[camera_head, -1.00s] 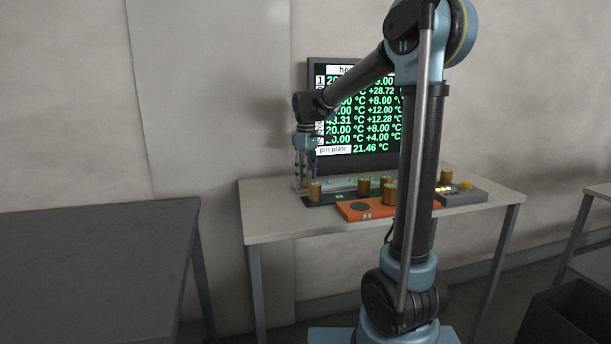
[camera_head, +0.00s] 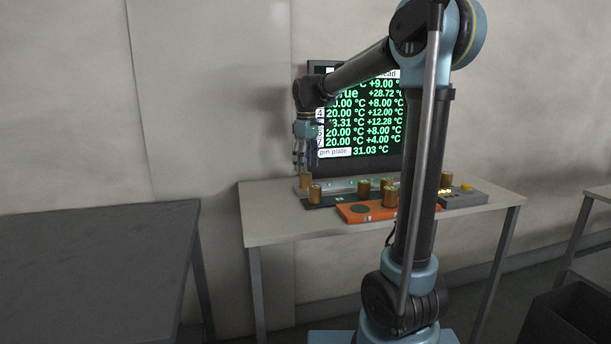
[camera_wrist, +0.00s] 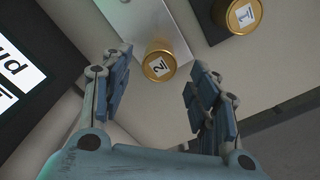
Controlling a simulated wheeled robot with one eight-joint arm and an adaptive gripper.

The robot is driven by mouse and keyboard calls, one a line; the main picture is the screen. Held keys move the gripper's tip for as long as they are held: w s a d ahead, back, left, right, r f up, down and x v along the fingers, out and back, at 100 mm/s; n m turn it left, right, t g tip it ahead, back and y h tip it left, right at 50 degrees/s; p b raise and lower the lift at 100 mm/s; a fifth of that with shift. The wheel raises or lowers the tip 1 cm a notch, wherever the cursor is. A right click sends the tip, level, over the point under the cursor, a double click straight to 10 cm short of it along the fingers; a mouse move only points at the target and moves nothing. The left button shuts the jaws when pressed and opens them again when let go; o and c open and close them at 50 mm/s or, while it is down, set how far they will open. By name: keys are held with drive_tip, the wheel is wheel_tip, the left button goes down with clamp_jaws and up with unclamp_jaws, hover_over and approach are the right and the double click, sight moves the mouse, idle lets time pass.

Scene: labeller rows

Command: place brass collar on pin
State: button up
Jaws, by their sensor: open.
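A brass collar labelled 2 (camera_wrist: 158,64) stands upright at the near end of a pale metal plate (camera_wrist: 125,12) in the wrist view. In the head view this collar (camera_head: 305,179) is at the left end of the row. No pin shows; I cannot tell if one is inside it. My gripper (camera_head: 305,164) is open and empty above this collar, fingers pointing down. In the wrist view the spread fingers (camera_wrist: 161,66) are on either side of it, apart from it. A second brass collar labelled 1 (camera_wrist: 243,14) stands on a dark plate beside it.
An orange tray (camera_head: 351,212) and more brass collars (camera_head: 390,197) are to the right. A grey box with lit buttons (camera_head: 464,197) stands farther right. A screen (camera_head: 352,165) rises behind the table. The table's left front (camera_head: 275,225) is clear.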

wheel_tip(320, 180, up, 7)
idle(0.3)
drive_tip(key=shift+r, duration=0.1)
